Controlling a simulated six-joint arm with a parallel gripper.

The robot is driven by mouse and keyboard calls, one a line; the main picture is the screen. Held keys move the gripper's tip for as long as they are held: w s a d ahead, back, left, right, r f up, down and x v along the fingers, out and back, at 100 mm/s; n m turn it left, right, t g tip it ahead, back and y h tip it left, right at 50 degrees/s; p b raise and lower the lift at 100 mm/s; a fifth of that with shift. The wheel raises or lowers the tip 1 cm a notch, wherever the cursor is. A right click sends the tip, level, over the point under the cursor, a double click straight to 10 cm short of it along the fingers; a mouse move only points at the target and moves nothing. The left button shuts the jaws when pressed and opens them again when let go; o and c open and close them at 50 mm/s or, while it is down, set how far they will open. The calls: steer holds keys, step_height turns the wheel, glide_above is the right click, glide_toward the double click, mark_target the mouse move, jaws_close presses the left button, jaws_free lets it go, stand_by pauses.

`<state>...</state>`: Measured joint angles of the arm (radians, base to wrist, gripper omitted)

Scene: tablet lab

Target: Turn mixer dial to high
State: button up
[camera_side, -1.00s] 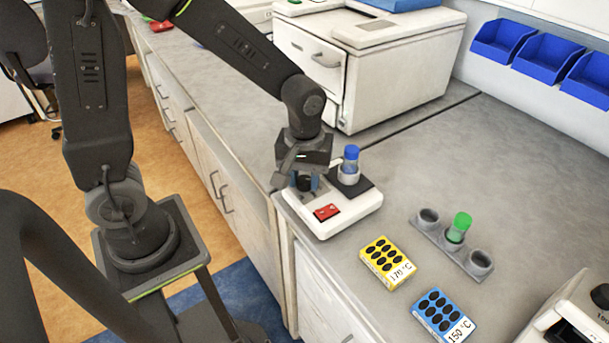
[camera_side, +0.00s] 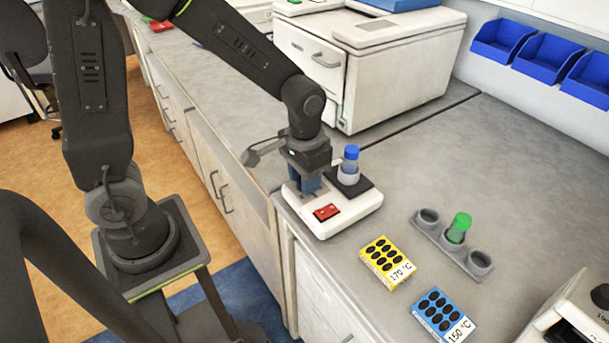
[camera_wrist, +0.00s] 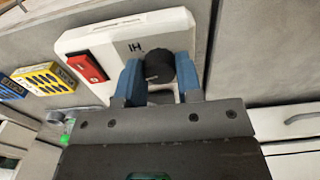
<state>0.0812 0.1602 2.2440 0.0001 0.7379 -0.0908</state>
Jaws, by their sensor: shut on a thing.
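The mixer (camera_side: 338,216) is a white box on the bench with a red switch (camera_side: 326,212) at its front. A blue-capped vial (camera_side: 350,158) stands upright in the holder on its dark plate. My gripper (camera_side: 309,185) points down at the mixer's left end. In the wrist view the black dial (camera_wrist: 159,67) sits between the two blue fingers of my gripper (camera_wrist: 160,80), which are shut on it. A mark like "IH" (camera_wrist: 136,47) is printed beside the dial. The dial's pointer direction cannot be made out.
A rack (camera_side: 429,232) with a green-capped vial (camera_side: 459,227) stands to the right. A yellow block (camera_side: 387,262) and a blue block (camera_side: 442,315) lie in front. A large white machine (camera_side: 385,75) stands behind. Bench between is clear.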

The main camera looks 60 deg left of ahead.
steer(key=m, duration=0.5)
steer(key=shift+m, duration=0.3)
steer(key=m, duration=0.5)
steer(key=shift+m, duration=0.3)
steer(key=o, duration=0.9)
steer(key=shift+o, duration=0.2)
steer(key=shift+r, duration=0.1)
step_height(320, 180, up, 14)
